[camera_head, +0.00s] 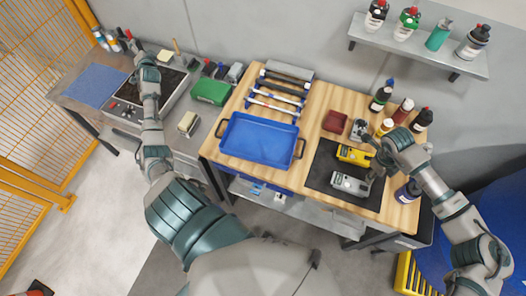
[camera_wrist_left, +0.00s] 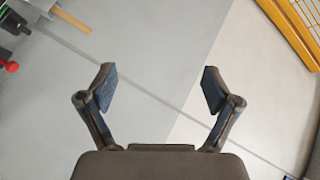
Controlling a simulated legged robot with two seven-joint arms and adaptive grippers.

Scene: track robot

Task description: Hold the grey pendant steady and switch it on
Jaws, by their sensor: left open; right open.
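The grey pendant (camera_head: 350,184) lies on the black mat (camera_head: 322,166) on the wooden bench, near its front edge. A yellow pendant (camera_head: 355,156) lies just behind it. My right gripper (camera_head: 374,165) is open over the right side of the mat, close to the right ends of both pendants. I cannot tell whether it touches either one. My left gripper (camera_head: 131,44) is far away at the back left, above the grey bench. In the left wrist view its two fingers (camera_wrist_left: 158,88) are wide apart with nothing between them. The grey pendant's switch is too small to make out.
A blue tray (camera_head: 228,150) sits on the bench left of the mat. Several bottles (camera_head: 381,95) stand behind and right of the mat, with a dark red bin (camera_head: 335,121) behind it. A wall shelf (camera_head: 432,52) holds more bottles. A green box (camera_head: 211,91) stands on the grey bench.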

